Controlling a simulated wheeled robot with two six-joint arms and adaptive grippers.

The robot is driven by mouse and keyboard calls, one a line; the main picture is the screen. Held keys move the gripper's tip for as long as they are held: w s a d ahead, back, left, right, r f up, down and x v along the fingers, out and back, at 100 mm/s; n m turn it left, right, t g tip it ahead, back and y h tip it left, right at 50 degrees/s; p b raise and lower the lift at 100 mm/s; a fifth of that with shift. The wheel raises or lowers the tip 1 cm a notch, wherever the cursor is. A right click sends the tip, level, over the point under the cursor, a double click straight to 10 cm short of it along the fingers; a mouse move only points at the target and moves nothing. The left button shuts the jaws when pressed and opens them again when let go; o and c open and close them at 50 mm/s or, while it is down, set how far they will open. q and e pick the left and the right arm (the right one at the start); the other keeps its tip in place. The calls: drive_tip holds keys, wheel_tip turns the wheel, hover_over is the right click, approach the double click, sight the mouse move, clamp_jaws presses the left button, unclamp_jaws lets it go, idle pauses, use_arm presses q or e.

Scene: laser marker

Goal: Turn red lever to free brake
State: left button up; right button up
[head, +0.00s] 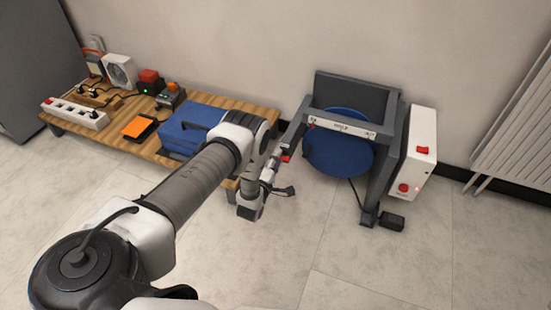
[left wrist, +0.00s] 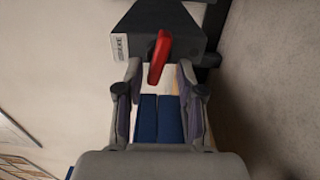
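The red lever (left wrist: 160,55) sticks out from the end of a dark grey frame part in the left wrist view. Its free end lies between the two fingertips of my left gripper (left wrist: 160,70), with gaps visible on both sides. The gripper is open. In the head view the red lever (head: 285,157) is a small red spot at the left end of the machine's grey frame (head: 296,136), and my left gripper (head: 276,163) is right beside it. My right gripper is not in view.
The machine has a blue disc (head: 340,150) and a white control box (head: 415,150) with red controls. A low wooden table (head: 110,128) at left carries a blue case (head: 190,128), a power strip (head: 75,113) and a fan (head: 120,70). The floor in front is clear.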

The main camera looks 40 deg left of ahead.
use_arm(q)
drive_tip(key=v, duration=1.2)
drive_tip(key=shift+d, duration=0.1)
